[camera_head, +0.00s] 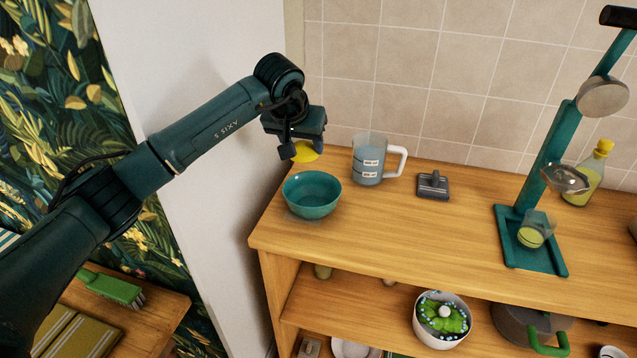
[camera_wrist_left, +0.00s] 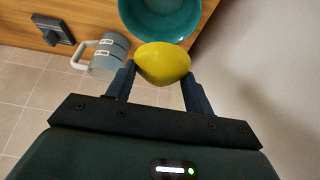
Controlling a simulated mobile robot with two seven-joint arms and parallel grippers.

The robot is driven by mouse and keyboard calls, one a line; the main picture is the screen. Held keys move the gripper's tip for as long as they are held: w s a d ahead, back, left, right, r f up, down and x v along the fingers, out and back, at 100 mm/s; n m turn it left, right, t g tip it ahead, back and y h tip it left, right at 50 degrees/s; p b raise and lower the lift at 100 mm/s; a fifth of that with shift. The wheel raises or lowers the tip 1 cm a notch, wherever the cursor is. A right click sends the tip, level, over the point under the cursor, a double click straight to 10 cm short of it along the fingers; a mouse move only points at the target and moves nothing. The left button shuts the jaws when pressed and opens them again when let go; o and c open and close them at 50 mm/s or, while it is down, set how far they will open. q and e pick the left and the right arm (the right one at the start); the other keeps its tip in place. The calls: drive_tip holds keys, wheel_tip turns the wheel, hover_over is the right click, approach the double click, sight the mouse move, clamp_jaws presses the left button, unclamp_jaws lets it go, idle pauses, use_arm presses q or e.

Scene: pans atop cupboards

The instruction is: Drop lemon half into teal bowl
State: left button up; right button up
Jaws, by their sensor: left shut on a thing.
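My left gripper (camera_head: 293,154) is shut on the yellow lemon half (camera_head: 306,151) and holds it in the air above the back of the teal bowl (camera_head: 312,194). The bowl stands upright on the wooden counter near its left end. In the left wrist view, the lemon half (camera_wrist_left: 163,64) sits between the two fingers of the left gripper (camera_wrist_left: 160,82), with the teal bowl (camera_wrist_left: 160,18) beyond it, partly cut off by the frame edge. The bowl looks empty in the head view. My right gripper is not in view.
A measuring jug (camera_head: 369,160) stands right of the bowl on the wooden counter (camera_head: 400,225), beside a small grey tool (camera_head: 433,185). A teal press (camera_head: 532,235) with a glass (camera_head: 532,233) and a yellow-capped bottle (camera_head: 588,175) stand farther right. A tiled wall closes the back.

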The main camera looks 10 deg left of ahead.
sight(303, 161)
use_arm(q)
drive_tip(key=shift+w+r, duration=0.1)
drive_tip(key=shift+w, duration=0.2)
drive_tip(key=shift+f+b, duration=0.45)
drive_tip(key=shift+f, duration=0.05)
wheel_tip(303, 161, down, 4)
drive_tip(key=b, duration=0.2)
drive_tip(key=shift+s+b, duration=0.15)
drive_tip(key=shift+b, duration=0.2)
drive_tip(key=shift+f, duration=0.4)
drive_tip(key=o, duration=1.1)
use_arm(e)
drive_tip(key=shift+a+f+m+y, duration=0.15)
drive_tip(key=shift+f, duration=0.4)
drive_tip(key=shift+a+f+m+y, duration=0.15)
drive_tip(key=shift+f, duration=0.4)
use_arm(q)
drive_tip(key=b+v, duration=0.1)
drive_tip(key=v, duration=1.2)
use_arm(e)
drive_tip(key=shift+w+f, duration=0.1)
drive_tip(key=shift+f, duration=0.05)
